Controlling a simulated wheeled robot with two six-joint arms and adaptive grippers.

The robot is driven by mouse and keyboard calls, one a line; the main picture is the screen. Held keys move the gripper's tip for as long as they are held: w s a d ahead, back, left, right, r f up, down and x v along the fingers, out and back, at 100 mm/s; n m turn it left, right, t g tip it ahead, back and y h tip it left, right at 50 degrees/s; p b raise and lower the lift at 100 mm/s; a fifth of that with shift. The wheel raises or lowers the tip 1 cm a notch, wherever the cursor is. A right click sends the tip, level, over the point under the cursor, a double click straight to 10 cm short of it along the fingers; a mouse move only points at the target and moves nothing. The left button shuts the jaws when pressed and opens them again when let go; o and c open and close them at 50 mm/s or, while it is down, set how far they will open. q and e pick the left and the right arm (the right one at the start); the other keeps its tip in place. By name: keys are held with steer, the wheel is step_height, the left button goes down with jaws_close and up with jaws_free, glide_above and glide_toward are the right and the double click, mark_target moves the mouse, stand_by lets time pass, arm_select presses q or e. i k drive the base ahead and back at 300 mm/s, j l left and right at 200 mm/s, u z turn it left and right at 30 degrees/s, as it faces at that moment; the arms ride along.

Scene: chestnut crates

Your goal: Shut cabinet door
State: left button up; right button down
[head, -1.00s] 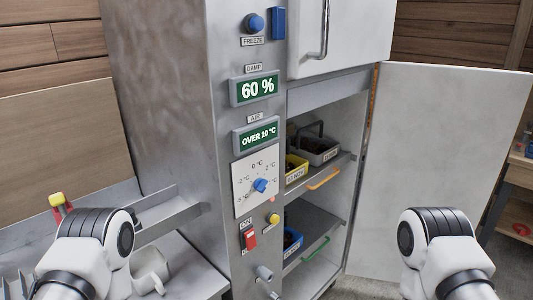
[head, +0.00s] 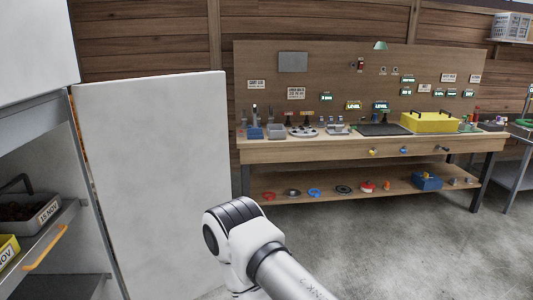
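The cabinet door (head: 155,170) is a plain white panel in the left half of the head view. It stands wide open, hinged at its left edge on the cabinet frame (head: 68,100). The cabinet's inside shows at the far left, with crates on a shelf. My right arm comes in from the bottom, just right of the door's lower part; I cannot tell whether it touches the door. Its gripper is not visible. My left gripper is out of the view.
A wooden workbench (head: 350,150) with a yellow case (head: 428,122) and small parts stands behind, to the right. A dark crate (head: 35,212) and a yellow crate (head: 8,250) sit on the cabinet shelf (head: 62,222). The grey floor (head: 400,240) before the bench is open.

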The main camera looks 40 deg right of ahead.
mark_target(157, 148)
steer(key=i+l+z, duration=0.3)
steer(key=z, duration=0.15)
steer(key=i+l+z, duration=0.35)
steer(key=z, duration=0.15)
steer(key=i+l+z, duration=0.1)
steer(key=i+z, duration=0.35)
